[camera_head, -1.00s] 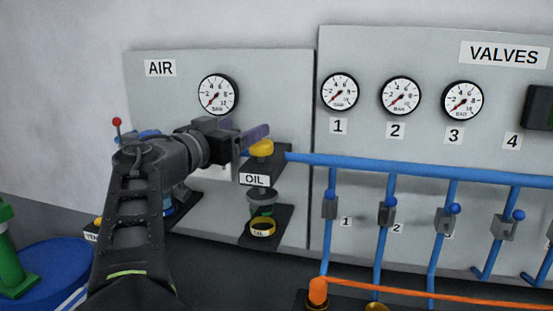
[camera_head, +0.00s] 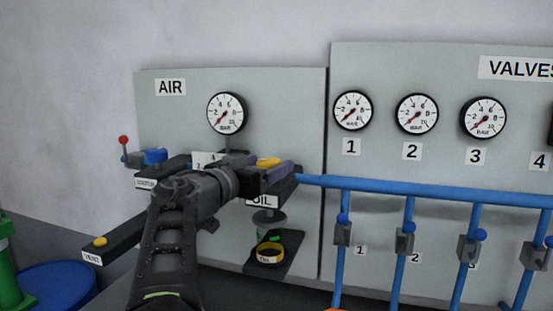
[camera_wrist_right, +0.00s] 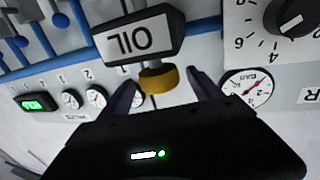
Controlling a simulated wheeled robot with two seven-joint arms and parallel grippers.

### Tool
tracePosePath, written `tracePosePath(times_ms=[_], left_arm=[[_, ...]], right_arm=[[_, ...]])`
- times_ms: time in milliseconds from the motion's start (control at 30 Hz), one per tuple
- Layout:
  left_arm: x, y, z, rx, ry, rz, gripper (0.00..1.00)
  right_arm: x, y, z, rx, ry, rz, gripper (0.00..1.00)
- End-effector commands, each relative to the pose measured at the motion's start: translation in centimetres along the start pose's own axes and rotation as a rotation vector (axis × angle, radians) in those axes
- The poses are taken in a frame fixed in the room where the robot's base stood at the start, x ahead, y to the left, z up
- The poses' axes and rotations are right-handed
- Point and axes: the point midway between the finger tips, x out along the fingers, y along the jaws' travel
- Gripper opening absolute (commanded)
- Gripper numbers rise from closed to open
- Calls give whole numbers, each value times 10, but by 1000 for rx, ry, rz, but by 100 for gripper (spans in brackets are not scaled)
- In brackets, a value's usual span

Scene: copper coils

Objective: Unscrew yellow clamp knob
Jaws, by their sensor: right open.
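The yellow clamp knob (camera_head: 267,162) sits on top of the black block labelled OIL (camera_head: 262,200) on the AIR panel. It also shows in the right wrist view (camera_wrist_right: 158,79), just below the OIL label in that picture. My right gripper (camera_head: 280,172) is open at the knob, one purple finger in front of it in the head view. In the right wrist view the two fingers (camera_wrist_right: 162,92) stand to either side of the knob. Whether they touch it I cannot tell. My left gripper is not in view.
A red-tipped lever (camera_head: 124,140) and a blue knob (camera_head: 155,156) are to the left, with a VENT arm (camera_head: 110,240) below. A blue pipe (camera_head: 400,188) runs to the right.

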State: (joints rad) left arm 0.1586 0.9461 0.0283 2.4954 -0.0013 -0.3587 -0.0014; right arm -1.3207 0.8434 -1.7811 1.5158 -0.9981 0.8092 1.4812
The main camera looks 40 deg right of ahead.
Motion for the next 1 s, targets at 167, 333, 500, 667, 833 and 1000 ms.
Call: tracePosePath(times_ms=[167,333,500,667,833,1000], left_arm=[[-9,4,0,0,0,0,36],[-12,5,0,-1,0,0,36],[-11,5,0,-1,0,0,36],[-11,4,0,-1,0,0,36],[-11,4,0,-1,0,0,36],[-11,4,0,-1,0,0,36]], right_arm=[[30,1,-2,-1,-2,3,74],[43,0,-1,-1,-1,0,74],[45,0,0,0,-1,0,74],[45,0,0,0,-1,0,71],[45,0,0,0,-1,0,57],[45,0,0,0,-1,0,43]])
